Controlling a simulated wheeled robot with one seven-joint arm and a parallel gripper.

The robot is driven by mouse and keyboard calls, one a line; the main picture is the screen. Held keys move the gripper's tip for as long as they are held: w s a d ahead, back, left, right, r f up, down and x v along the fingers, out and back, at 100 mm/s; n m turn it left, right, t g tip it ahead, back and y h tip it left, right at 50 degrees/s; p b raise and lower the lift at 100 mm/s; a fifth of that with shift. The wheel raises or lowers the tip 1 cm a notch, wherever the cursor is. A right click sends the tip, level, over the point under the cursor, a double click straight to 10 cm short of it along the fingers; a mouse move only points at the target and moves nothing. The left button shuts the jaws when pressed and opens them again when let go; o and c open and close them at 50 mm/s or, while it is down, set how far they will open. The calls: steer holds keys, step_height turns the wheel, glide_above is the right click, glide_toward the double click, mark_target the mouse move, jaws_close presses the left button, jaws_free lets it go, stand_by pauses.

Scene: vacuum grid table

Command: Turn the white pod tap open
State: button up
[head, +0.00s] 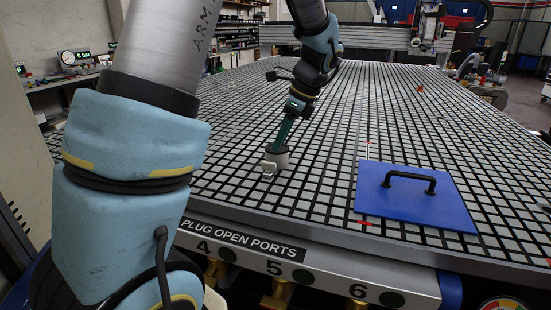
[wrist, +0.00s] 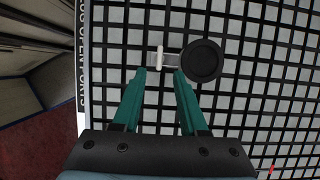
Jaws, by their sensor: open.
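The white pod (head: 279,160) stands on the grid table, with a dark round top. In the wrist view its black disc top (wrist: 202,60) is right of the fingers. The tap (head: 268,168) is a small white handle on the pod's side. In the wrist view the tap handle (wrist: 159,56) lies just beyond the gap between the fingertips, joined to the pod by a short pale stem. My gripper (wrist: 160,73) is open, its two teal fingers spread and empty. In the head view the gripper (head: 281,144) reaches down at the pod. Whether a finger touches the pod is unclear.
A blue plate (head: 438,213) with a black handle (head: 409,178) lies on the table to the right of the pod. The table's front edge carries a "PLUG OPEN PORTS" label (head: 243,239). The grid around the pod is mostly clear.

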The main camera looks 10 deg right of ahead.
mark_target(271, 163)
steer(key=x, duration=0.7)
steer(key=shift+a, duration=0.1)
steer(key=shift+c, duration=0.4)
jaws_close()
